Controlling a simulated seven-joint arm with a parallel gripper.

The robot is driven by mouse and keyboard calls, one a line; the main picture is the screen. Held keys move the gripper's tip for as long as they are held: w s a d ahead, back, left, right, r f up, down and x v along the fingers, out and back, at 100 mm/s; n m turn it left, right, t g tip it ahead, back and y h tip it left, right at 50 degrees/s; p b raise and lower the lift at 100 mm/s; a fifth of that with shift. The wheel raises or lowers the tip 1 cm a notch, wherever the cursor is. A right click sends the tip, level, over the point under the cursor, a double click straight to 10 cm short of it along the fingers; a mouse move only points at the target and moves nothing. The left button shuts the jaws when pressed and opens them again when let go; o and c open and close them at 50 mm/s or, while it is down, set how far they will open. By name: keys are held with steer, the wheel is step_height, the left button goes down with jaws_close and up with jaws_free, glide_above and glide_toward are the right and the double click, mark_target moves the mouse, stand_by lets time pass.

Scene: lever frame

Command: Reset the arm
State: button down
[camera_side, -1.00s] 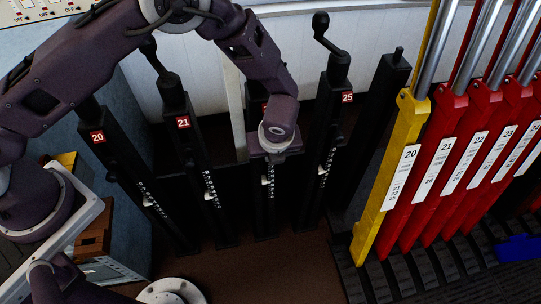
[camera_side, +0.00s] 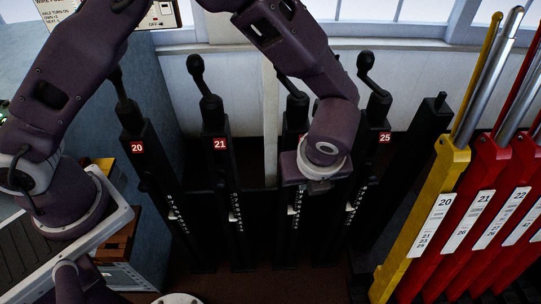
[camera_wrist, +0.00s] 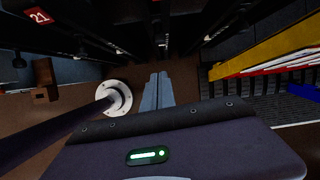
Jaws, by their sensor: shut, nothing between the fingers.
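My purple arm reaches across in front of the black lever frame in the side view. My gripper shows in the wrist view (camera_wrist: 158,92) as two pale grey fingers, shut with nothing between them, pointing down over the brown floor. In the side view my wrist end covers part of the third black lever post, and the fingers cannot be made out. The black posts carry red labels: 20 (camera_side: 137,148), 21 (camera_side: 219,144) and 25 (camera_side: 385,138). Dark crank handles top the posts, such as the one above 25 (camera_side: 370,75).
Yellow lever 20 (camera_side: 425,215) and several red levers (camera_side: 490,200) stand at the right. A white wall with windows lies behind the posts. A wooden box (camera_wrist: 45,78) and a round white base (camera_wrist: 115,98) show in the wrist view.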

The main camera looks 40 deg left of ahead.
steer(key=s+a+r+n+h, duration=0.1)
steer(key=s+a+r+n, duration=0.3)
steer(key=a+r+n, duration=1.05)
steer(key=s+a+r+n+t+h, duration=0.1)
steer(key=s+r+n, duration=0.3)
steer(key=s, duration=0.4)
steer(key=s+a+r+n+t+h, duration=0.1)
steer(key=s+a+r+n, duration=0.2)
steer(key=s+n, duration=0.4)
steer(key=shift+s+a+r+t, duration=0.35)
steer(key=shift+s+a, duration=0.15)
steer(key=shift+a, duration=0.2)
steer(key=shift+n, duration=0.25)
